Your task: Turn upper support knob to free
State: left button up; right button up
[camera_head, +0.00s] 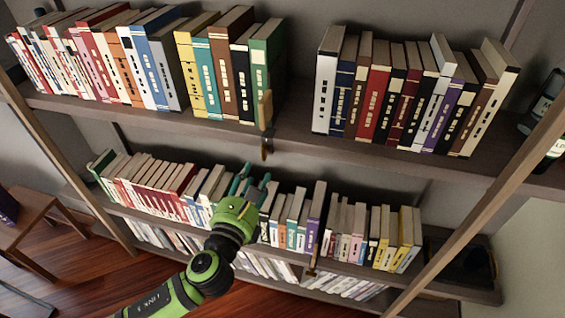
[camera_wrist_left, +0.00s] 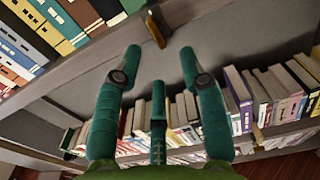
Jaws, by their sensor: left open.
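The upper support knob (camera_head: 265,148) is a small wooden piece at the front edge of the upper shelf, below an upright tan wooden part (camera_head: 265,108) beside a green book. The wooden piece also shows at the top of the left wrist view (camera_wrist_left: 155,28). My left gripper (camera_head: 254,177) is green with teal fingers, open and empty, in front of the lower book row. It is below the knob and apart from it. In the left wrist view its spread fingers (camera_wrist_left: 160,56) point up toward the knob. My right gripper is not in view.
The upper shelf (camera_head: 300,150) holds two book groups with a gap between them. A similar wooden piece (camera_head: 313,262) is on the lower shelf edge. Slanting wooden posts (camera_head: 480,205) stand at the sides. Dark bottles (camera_head: 545,100) sit at the far right.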

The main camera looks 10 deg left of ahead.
aim_at(265, 150)
pick_arm(q)
jog(key=w+p, duration=0.1)
jog(key=w, duration=0.6)
jog(key=shift+a+r+p, duration=0.2)
jog(key=shift+r+p, duration=0.05)
jog(key=shift+p, duration=0.05)
grip_shut()
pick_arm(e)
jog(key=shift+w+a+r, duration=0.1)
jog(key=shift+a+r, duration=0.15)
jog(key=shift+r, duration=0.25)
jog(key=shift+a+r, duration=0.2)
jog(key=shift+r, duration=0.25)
